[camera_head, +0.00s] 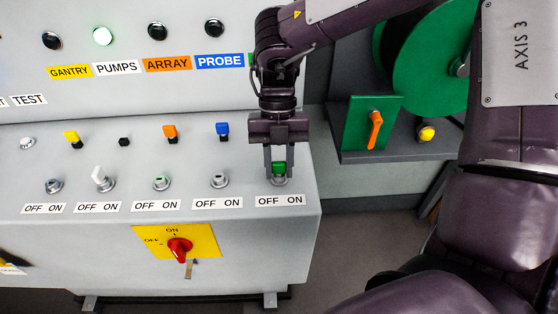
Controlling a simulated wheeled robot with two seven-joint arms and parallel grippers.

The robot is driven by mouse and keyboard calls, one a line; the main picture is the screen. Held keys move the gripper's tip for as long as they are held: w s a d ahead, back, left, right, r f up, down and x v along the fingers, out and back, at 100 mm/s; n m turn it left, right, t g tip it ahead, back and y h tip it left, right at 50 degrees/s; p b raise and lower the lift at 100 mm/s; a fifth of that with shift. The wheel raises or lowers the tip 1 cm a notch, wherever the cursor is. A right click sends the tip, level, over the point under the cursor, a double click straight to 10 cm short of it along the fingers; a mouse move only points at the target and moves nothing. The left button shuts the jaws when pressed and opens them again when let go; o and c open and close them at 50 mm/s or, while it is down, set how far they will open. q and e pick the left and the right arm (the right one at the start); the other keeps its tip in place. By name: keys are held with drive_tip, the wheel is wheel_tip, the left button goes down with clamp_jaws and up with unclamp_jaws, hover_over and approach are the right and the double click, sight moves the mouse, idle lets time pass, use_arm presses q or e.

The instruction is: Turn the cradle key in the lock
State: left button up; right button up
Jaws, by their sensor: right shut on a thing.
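My right gripper (279,166) comes down from above over the right end of the sloped console. It is shut on a green-headed key (279,168). The key stands upright at the rightmost lock (279,181), above an OFF ON label (280,200). The fingers partly cover the key, so how far it is turned cannot be told. The green name label above this lock is mostly hidden behind my arm. My left gripper is not in view.
Yellow (73,139), orange (170,134) and blue (223,131) keys stand in the row behind the locks. A white key (101,176) sits in the second lock. A red rotary switch (179,249) is on the front face. A green plate with an orange handle (375,130) stands right.

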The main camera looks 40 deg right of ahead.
drive_tip(key=o, duration=1)
drive_tip(key=v, duration=0.7)
drive_tip(key=shift+w+d+r+p, duration=0.1)
drive_tip(key=shift+r+p, duration=0.2)
drive_tip(key=shift+r, duration=0.05)
